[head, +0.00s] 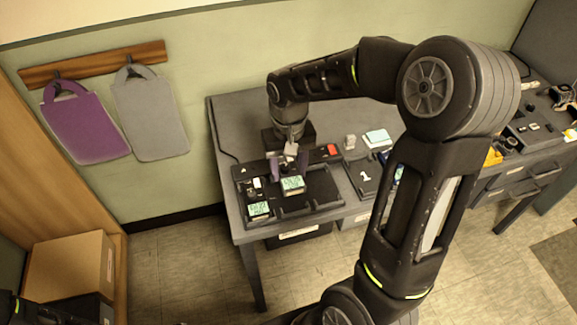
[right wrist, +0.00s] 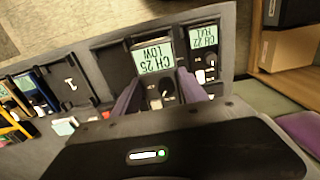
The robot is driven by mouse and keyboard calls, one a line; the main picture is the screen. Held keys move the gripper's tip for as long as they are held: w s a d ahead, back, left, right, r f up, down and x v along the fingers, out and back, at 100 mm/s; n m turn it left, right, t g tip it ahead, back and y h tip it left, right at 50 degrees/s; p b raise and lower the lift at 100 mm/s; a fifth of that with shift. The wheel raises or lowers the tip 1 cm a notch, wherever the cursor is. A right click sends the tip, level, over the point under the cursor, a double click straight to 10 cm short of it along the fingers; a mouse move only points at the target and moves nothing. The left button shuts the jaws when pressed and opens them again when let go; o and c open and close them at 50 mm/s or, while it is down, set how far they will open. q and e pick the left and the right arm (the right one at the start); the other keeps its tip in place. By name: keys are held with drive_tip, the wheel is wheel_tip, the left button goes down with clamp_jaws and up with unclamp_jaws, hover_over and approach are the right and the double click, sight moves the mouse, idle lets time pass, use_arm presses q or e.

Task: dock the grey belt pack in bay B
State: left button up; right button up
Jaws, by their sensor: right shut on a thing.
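A dark grey belt pack with a lit screen reading CH 25 LOW (right wrist: 154,59) is between the purple fingers of my right gripper (right wrist: 160,94). In the head view, the pack (head: 292,184) is at the middle of the black dock (head: 310,205), under my right gripper (head: 287,165). I cannot tell whether it is seated or just above the dock. Another pack, CH 22 (head: 258,208), sits in the left bay, by the letter A; it also shows in the right wrist view (right wrist: 204,40). The bay B mark is hidden. My left gripper is not in view.
The dock's bay right of the held pack is empty (right wrist: 112,68). A tray marked 1 (head: 364,178) lies further right on the grey table (head: 233,118), with several small items. Purple and grey aprons (head: 152,115) hang on the wall. A cardboard box (head: 68,265) stands at left.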

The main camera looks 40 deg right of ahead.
sight(289, 181)
drive_tip(key=shift+d, duration=0.15)
drive_tip(key=shift+f, duration=0.15)
drive_tip(key=shift+f+b, duration=2)
drive_tip(key=shift+f, duration=0.45)
drive_tip(key=shift+f+b, duration=0.85)
drive_tip(key=shift+f, duration=0.25)
drive_tip(key=o, duration=1.6)
drive_tip(key=shift+s, duration=0.1)
wheel_tip(289, 181, up, 8)
drive_tip(key=shift+f, duration=0.1)
